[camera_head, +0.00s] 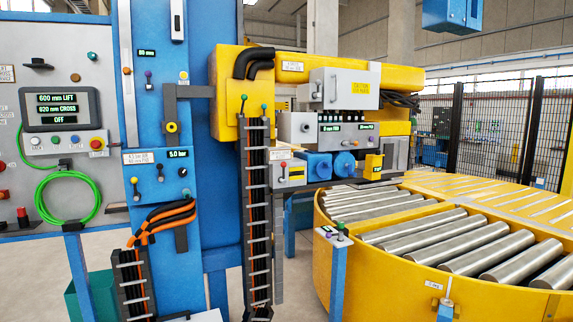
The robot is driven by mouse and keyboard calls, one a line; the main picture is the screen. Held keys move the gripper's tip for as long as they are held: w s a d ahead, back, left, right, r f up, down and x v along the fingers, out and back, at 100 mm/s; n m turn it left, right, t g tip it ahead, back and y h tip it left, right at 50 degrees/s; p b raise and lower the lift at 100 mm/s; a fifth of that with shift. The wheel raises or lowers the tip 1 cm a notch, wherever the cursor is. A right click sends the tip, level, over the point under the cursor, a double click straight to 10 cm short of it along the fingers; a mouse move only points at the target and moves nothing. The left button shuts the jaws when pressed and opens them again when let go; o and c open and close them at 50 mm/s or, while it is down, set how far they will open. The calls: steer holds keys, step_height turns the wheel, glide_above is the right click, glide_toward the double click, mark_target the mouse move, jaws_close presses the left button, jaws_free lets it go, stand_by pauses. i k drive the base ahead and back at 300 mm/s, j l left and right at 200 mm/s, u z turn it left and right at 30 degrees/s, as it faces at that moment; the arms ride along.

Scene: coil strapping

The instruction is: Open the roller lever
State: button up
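Several small knob-topped levers are in view, and I cannot tell which one is the roller lever. A green-knobbed lever (340,227) and a purple-knobbed lever (328,235) stand on a blue post at the front of the yellow roller conveyor (400,278). A lever (447,279) stands on another post at the lower right. Green-knobbed (243,98) and purple-knobbed (148,75) levers are higher up. Their labels are too small to read. My gripper is not in view.
A grey control panel (62,110) with lit displays and a coiled green hose (68,198) stands at the left. Cable chains (258,200) hang in front of the blue column (208,130). A yellow overhead arm (400,76) reaches right. A dark mesh fence (500,135) is behind.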

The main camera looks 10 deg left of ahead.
mark_target(282, 180)
steer(key=i+j, duration=0.15)
steer(key=i, duration=0.3)
steer(key=i+j, duration=0.1)
steer(key=i, duration=0.4)
steer(key=i+j, duration=0.15)
steer(key=i, duration=0.3)
steer(key=i+j+z, duration=0.1)
steer(key=i, duration=0.4)
